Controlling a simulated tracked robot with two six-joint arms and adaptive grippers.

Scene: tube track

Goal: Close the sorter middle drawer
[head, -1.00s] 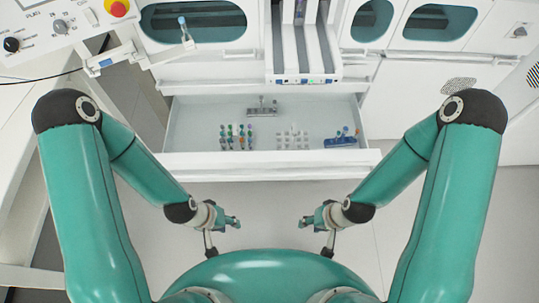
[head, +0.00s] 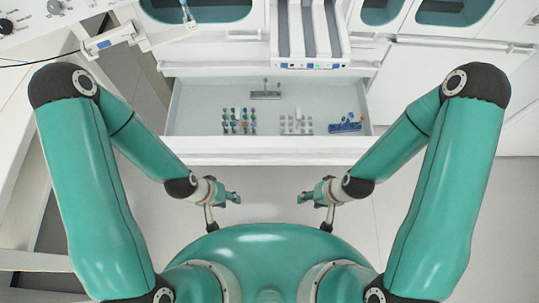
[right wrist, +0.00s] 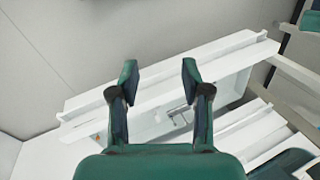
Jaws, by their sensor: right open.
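The white drawer (head: 268,145) of the sorter stands pulled out in the head view, its inside open to view. Its long front panel crosses the middle of the picture. My left gripper (head: 235,197) and right gripper (head: 304,197) hang in front of the panel, nearer to me and apart from it, touching nothing visible. The right gripper's two fingers (right wrist: 160,78) are spread and empty in the right wrist view, with the white drawer front (right wrist: 225,65) beyond them. The left gripper's finger gap is too small to tell.
Inside the drawer are a rack of coloured tubes (head: 239,122), a pale rack (head: 296,124), a blue rack (head: 345,127) and a grey rack (head: 265,94). A white bench (head: 20,150) stands at the left. Bare floor (head: 268,180) lies between me and the drawer.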

